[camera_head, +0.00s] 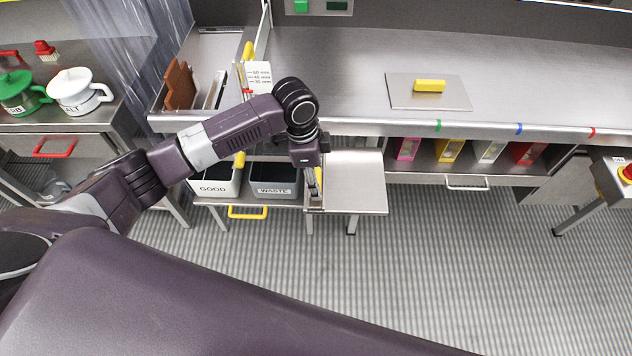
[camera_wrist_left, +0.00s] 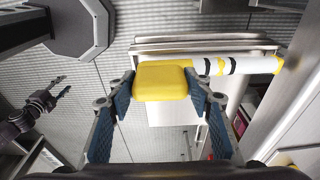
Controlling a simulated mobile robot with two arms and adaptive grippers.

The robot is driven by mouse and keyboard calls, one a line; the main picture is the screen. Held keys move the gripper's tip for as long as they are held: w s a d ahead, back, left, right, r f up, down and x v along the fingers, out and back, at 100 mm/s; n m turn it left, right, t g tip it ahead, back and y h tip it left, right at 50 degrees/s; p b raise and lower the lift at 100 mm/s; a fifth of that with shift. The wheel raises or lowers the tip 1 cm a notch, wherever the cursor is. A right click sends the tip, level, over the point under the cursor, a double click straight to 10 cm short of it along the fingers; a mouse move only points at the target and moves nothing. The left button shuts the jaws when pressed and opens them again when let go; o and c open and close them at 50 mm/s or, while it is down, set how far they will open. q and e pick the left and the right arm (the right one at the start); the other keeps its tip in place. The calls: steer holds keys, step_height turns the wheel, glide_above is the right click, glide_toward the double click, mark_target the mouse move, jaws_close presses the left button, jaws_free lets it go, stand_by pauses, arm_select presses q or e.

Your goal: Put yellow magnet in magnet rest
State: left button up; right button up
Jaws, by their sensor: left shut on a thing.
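My left gripper (camera_head: 314,185) is at the left end of a grey metal shelf below the counter. In the left wrist view, its blue-padded fingers (camera_wrist_left: 160,90) are shut on a yellow block, which I take to be the yellow magnet (camera_wrist_left: 160,82). In the head view, only a bit of yellow shows beside the fingers. Another yellow block (camera_head: 429,86) lies on a flat metal plate (camera_head: 400,98) on the counter. I cannot tell which fixture is the magnet rest. My right gripper (camera_wrist_left: 61,86) shows small in the left wrist view, its fingers apart and empty.
A white tube (camera_wrist_left: 245,66) with black bands and yellow parts lies close beyond the held block. GOOD (camera_head: 212,188) and WASTE (camera_head: 273,189) bins stand left of the grey shelf (camera_head: 355,185). Colored boxes (camera_head: 450,150) sit under the counter. The shelf top looks clear.

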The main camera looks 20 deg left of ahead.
arm_select(q)
step_height(320, 180, down, 2)
steer(key=shift+f, duration=0.2)
arm_select(e)
steer(key=shift+a+r, duration=0.15)
steer(key=shift+a, duration=0.2)
arm_select(q)
steer(key=o, duration=1.4)
steer(key=shift+f, duration=0.1)
arm_select(e)
steer(key=shift+d, duration=0.15)
arm_select(q)
steer(key=shift+r, duration=0.3)
step_height(320, 180, up, 12)
steer(key=a+b, duration=0.1)
steer(key=shift+s+a+f, duration=0.25)
steer(key=shift+a, duration=0.1)
arm_select(e)
steer(key=shift+d+f, duration=0.15)
steer(key=shift+f, duration=0.65)
